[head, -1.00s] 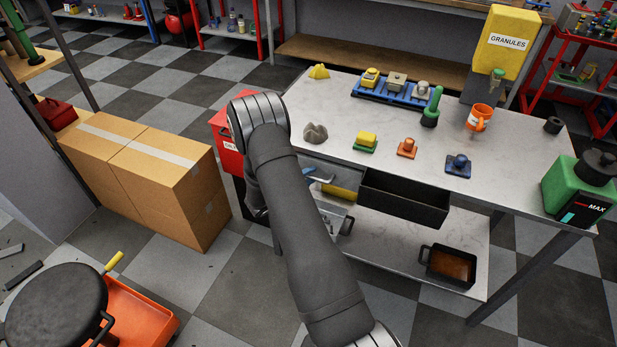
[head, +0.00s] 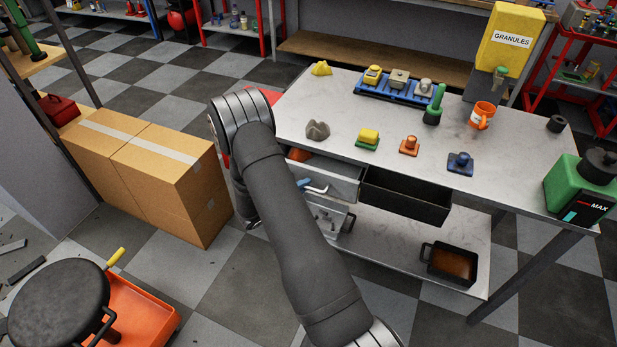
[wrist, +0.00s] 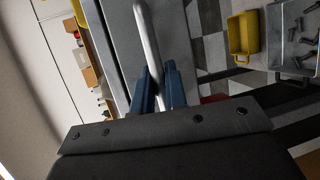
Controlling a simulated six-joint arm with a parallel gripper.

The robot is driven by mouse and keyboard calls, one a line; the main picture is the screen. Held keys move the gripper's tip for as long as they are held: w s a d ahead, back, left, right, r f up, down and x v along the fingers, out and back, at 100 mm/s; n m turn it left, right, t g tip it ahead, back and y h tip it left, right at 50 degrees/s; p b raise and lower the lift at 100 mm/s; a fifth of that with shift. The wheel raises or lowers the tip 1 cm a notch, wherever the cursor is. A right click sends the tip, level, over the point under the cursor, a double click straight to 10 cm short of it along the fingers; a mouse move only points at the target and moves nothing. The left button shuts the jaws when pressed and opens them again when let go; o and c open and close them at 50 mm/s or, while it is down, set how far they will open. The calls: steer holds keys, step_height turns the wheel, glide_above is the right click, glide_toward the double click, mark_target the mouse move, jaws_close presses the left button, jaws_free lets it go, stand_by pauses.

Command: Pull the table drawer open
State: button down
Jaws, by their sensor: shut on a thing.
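The grey table drawer (head: 340,182) stands part-way out from under the tabletop's near edge, left of a black open bin. Orange contents (head: 299,155) show behind its front in the head view. Its pale bar handle (head: 318,190) shows beside my gripper (head: 303,183), which my arm partly hides. In the wrist view, the blue fingers of my gripper (wrist: 159,90) are shut on the handle (wrist: 146,35), one on each side.
The black bin (head: 405,197) hangs under the table to the right. A grey bin of bolts (wrist: 292,40) and a yellow bin (wrist: 243,36) lie below the drawer. Cardboard boxes (head: 160,185) stand left of my arm. The checkered floor before the table is mostly clear.

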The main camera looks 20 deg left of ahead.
steer(key=s, duration=1.5)
steer(key=c, duration=1.5)
jaws_free()
steer(key=shift+o, duration=0.2)
steer(key=v, duration=1.7)
steer(key=shift+s+r, duration=0.15)
steer(key=x, duration=1.7)
